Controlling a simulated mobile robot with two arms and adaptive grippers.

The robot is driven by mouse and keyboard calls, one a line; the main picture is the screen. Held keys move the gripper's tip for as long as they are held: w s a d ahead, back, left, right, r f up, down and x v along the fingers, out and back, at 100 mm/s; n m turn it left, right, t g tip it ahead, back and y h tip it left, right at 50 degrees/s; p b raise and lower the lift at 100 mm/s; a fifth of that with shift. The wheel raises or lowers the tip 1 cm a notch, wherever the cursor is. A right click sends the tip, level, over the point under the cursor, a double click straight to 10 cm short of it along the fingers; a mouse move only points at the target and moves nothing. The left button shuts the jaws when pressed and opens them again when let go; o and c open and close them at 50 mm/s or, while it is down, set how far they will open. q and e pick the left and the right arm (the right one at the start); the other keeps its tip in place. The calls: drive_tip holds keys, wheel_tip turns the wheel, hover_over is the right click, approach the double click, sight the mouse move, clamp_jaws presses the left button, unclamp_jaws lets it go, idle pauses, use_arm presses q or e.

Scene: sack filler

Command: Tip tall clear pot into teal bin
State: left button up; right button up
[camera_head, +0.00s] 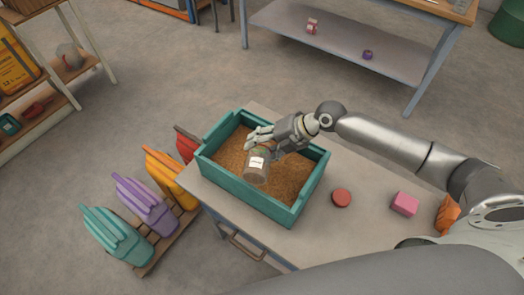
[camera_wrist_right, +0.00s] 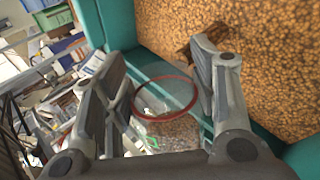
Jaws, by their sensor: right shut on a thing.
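The teal bin (camera_head: 230,184) stands on the table and holds brown granules; its wall also shows in the right wrist view (camera_wrist_right: 121,24). My right gripper (camera_head: 262,138) is over the bin, shut on the tall clear pot (camera_head: 256,168). The pot has a white label and looks brownish, but I cannot tell its contents from what shows through it. In the right wrist view, the pot's red rim (camera_wrist_right: 166,117) shows between the fingers (camera_wrist_right: 158,80). The pot is above the granules near the bin's front wall. Its exact tilt is unclear. My left gripper is not in view.
A red round piece (camera_head: 341,198), a pink block (camera_head: 405,204) and an orange thing (camera_head: 447,214) lie on the table right of the bin. Several coloured sacks (camera_head: 146,206) stand on a wooden rack to the left. A grey shelf bench (camera_head: 350,45) stands behind.

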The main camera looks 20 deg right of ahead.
drive_tip(key=g+b, duration=0.1)
drive_tip(key=b, duration=0.1)
drive_tip(key=m+g+y+b, duration=0.1)
drive_tip(key=b, duration=0.1)
drive_tip(key=w+m+g+y+b, duration=0.1)
drive_tip(key=b, duration=0.1)
drive_tip(key=shift+d+f, duration=0.15)
drive_tip(key=shift+d, duration=0.1)
drive_tip(key=b, duration=0.1)
drive_tip(key=m+g+y+b, duration=0.1)
drive_tip(key=shift+w+d+g+b, duration=0.2)
drive_tip(key=shift+g+b, duration=0.1)
drive_tip(key=shift+b, duration=0.1)
drive_tip(key=shift+r+n+t+h, duration=1.2)
drive_tip(key=shift+r+t, duration=0.45)
drive_tip(key=shift+t, duration=0.15)
